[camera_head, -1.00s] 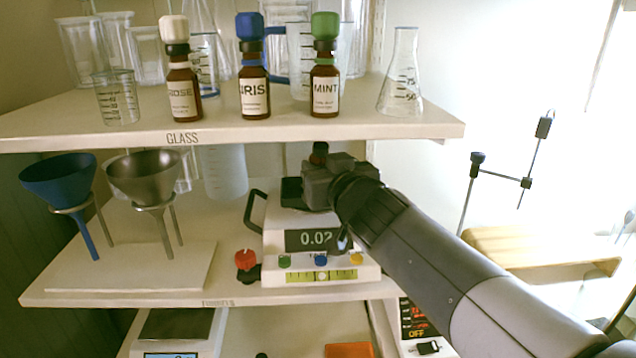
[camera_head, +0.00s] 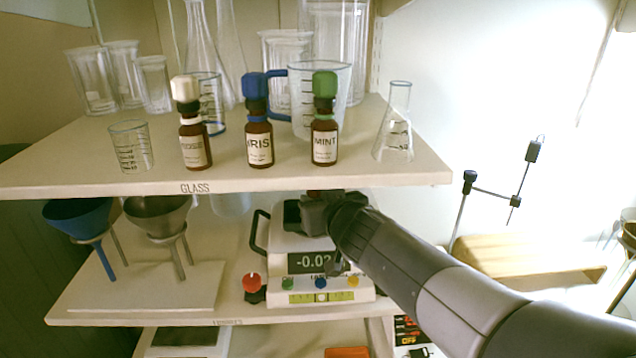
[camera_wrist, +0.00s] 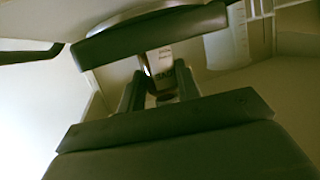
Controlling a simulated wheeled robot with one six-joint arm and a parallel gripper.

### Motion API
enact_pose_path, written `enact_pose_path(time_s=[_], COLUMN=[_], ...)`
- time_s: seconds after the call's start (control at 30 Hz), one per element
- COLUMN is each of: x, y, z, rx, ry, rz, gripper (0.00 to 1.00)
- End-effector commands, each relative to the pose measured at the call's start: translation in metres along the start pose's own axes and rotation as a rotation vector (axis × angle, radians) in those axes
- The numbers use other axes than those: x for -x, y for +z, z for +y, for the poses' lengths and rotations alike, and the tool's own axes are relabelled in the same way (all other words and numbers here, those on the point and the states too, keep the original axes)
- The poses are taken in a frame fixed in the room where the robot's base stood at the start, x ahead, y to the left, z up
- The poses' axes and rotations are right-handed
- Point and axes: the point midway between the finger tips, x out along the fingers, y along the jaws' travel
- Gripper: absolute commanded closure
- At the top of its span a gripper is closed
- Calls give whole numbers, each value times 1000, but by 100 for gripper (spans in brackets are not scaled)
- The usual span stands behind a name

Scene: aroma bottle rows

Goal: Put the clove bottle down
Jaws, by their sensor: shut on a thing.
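My gripper (camera_head: 318,216) is over the pan of the white balance (camera_head: 277,240), under the upper shelf. In the wrist view, its two fingers (camera_wrist: 160,92) are shut on a small bottle (camera_wrist: 165,76) with a pale label. Only part of the lettering shows, so I cannot read the whole name. In the head view the bottle is mostly hidden by my gripper and the shelf edge. The balance display (camera_head: 317,262) seems to read -0.02. I cannot tell if the bottle touches the pan.
The ROSE (camera_head: 194,148), IRIS (camera_head: 259,146) and MINT (camera_head: 324,145) bottles stand upright on the upper shelf (camera_head: 300,181), close above my gripper. Glassware stands around them. Blue (camera_head: 77,218) and grey (camera_head: 158,217) funnels stand left of the balance. A red knob (camera_head: 251,283) is by its left front.

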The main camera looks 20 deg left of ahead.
Motion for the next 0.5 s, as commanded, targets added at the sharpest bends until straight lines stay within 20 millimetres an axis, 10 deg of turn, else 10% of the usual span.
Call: enact_pose_path(time_s=[0.5], x=[-6], y=[4], z=[0], rx=[-1], ry=[0], rz=[-106], gripper=[91])
